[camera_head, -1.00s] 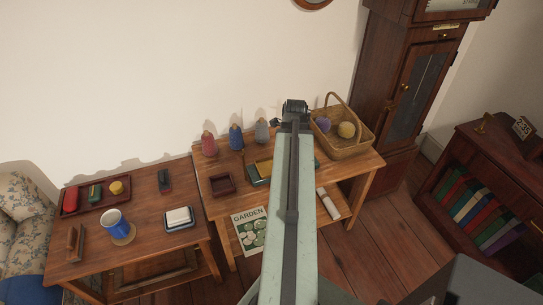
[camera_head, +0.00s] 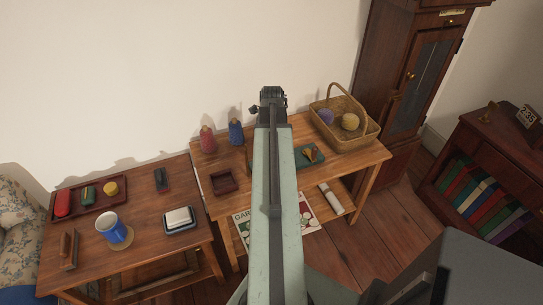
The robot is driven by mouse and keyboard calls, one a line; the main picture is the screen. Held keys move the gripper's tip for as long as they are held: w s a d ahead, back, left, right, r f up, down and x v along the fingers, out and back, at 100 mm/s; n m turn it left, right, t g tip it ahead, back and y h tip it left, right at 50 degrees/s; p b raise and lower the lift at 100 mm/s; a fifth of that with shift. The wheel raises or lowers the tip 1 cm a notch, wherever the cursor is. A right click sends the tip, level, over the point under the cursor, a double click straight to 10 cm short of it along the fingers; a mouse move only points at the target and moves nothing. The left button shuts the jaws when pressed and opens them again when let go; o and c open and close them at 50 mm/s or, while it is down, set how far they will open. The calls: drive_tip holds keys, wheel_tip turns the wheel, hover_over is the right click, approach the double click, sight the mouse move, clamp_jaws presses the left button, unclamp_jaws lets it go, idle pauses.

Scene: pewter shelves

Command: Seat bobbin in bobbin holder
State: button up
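Cone-shaped spools stand at the back of the middle wooden table (camera_head: 203,201): a red one (camera_head: 207,140) and a blue one (camera_head: 235,131). I cannot tell which thing is the bobbin or which is its holder. A small dark red open box (camera_head: 223,182) sits in front of the spools. A green flat item (camera_head: 303,163) with a small brown thing (camera_head: 310,153) on it lies right of my arm and is partly hidden by it. My gripper (camera_head: 270,94) is raised at the end of my extended arm, seen from behind. Its fingers are too small and dark to read.
A wicker basket (camera_head: 356,136) with yarn balls stands at the table's right. The left table carries a tray (camera_head: 101,200), a blue mug (camera_head: 115,230) and other small items.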

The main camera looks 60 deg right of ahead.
drive_tip(key=shift+f, duration=0.4)
drive_tip(key=o, duration=1.4)
drive_tip(key=shift+c, duration=0.2)
wheel_tip(320, 180, up, 12)
drive_tip(key=p, duration=1.2)
drive_tip(key=shift+r+p, duration=0.25)
drive_tip(key=shift+p, duration=0.1)
drive_tip(key=shift+f, duration=0.1)
